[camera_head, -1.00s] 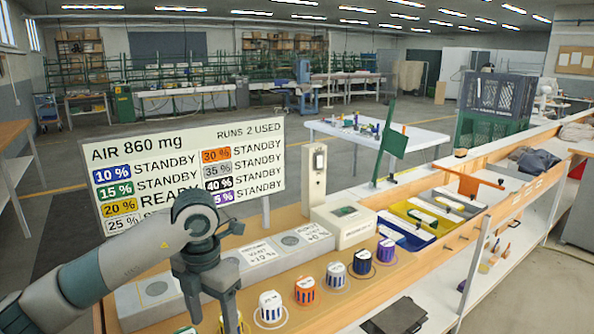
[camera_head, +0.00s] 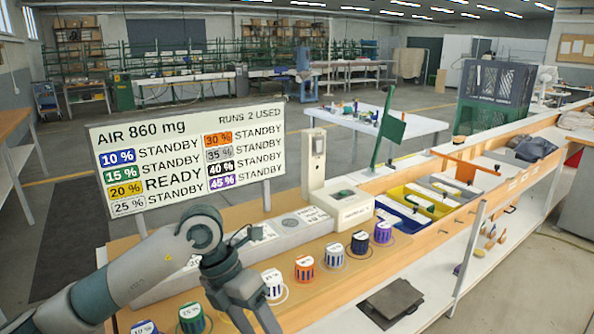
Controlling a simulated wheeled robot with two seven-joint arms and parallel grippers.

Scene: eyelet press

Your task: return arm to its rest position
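My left gripper (camera_head: 256,320) hangs over the wooden bench in the lower middle, fingers pointing down at the picture's bottom edge. The fingers look spread, with nothing visible between them. My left arm (camera_head: 130,275) comes in from the lower left. Right of the gripper stand a white cup (camera_head: 272,284), an orange cup (camera_head: 304,269) and further cups. A green cup (camera_head: 190,317) and a blue cup (camera_head: 143,327) are to its left. A yellow cup is not visible. My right gripper is not in view.
A status board (camera_head: 190,160) behind the arm reads 20 % READY, others STANDBY. A grey rail (camera_head: 300,235) and a white box (camera_head: 341,206) stand behind the cups. Yellow and blue bins (camera_head: 412,203) lie right. A dark pad (camera_head: 392,302) is on the lower shelf.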

